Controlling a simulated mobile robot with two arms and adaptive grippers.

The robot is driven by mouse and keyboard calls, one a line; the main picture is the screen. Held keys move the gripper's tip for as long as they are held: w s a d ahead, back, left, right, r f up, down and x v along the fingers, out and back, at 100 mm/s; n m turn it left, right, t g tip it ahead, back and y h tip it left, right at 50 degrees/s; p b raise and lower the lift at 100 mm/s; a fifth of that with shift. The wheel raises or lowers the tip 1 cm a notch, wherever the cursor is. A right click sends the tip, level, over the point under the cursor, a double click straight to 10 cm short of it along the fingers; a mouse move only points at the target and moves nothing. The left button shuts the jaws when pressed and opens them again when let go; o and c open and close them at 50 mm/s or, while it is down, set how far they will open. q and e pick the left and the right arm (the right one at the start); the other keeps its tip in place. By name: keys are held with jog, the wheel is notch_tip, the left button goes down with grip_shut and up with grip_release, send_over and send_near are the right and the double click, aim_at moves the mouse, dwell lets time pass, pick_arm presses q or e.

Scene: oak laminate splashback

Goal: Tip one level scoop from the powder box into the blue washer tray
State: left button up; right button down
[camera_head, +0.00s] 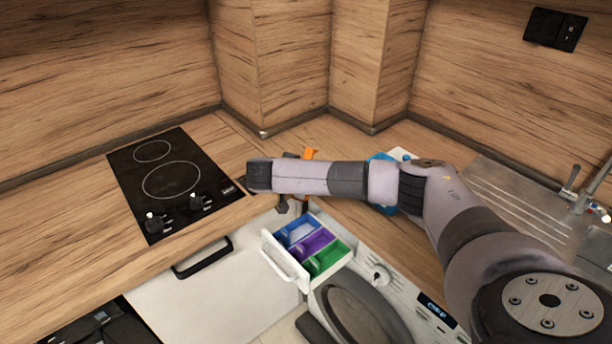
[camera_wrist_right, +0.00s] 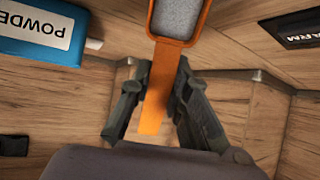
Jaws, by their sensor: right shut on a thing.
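My right gripper (camera_head: 292,203) is shut on the handle of an orange scoop (camera_head: 310,153), above the counter edge just behind the open washer drawer. In the right wrist view the fingers (camera_wrist_right: 158,82) grip the orange handle (camera_wrist_right: 155,105). The scoop's bowl holds pale grey powder (camera_wrist_right: 178,22) with a flat-looking surface, cut off by the top edge. The blue tray (camera_head: 298,233) is the left compartment of the pulled-out drawer. The blue and white powder box (camera_head: 380,157) is mostly hidden behind my right arm; its label shows in the wrist view (camera_wrist_right: 42,28). My left gripper is out of view.
Purple (camera_head: 312,243) and green (camera_head: 328,258) compartments adjoin the blue one. A black hob (camera_head: 175,180) lies left on the wooden counter. The washer's control panel (camera_head: 420,305) is at front right; a sink (camera_head: 510,190) is far right.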

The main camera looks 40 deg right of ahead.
aim_at(298, 200)
jog(key=shift+s+a+r+t+h+b, duration=0.25)
jog(key=shift+a+t+h+b, duration=0.45)
jog(key=shift+b, duration=1.2)
jog(key=shift+s+a+r+t+h+b, duration=0.1)
jog(key=shift+s+a+t+h+b, duration=0.2)
jog(key=shift+h+b, duration=1.15)
jog(key=b, duration=0.1)
jog(key=a+b, duration=0.1)
jog(key=shift+s+r+b, duration=0.15)
jog(key=shift+b, duration=0.2)
jog(key=shift+s+a+t+h+b, duration=0.2)
jog(key=shift+a+t+h+b, duration=0.15)
jog(key=shift+h+b, duration=0.35)
jog(key=shift+r, duration=0.1)
jog(key=a+t+h+p, duration=0.1)
jog(key=p, duration=0.5)
jog(key=s+a+f+t+h+p, duration=0.1)
jog(key=h+p, duration=0.1)
jog(key=p, duration=0.4)
jog(key=shift+s+a+p, duration=0.15)
jog(key=shift+p, duration=0.2)
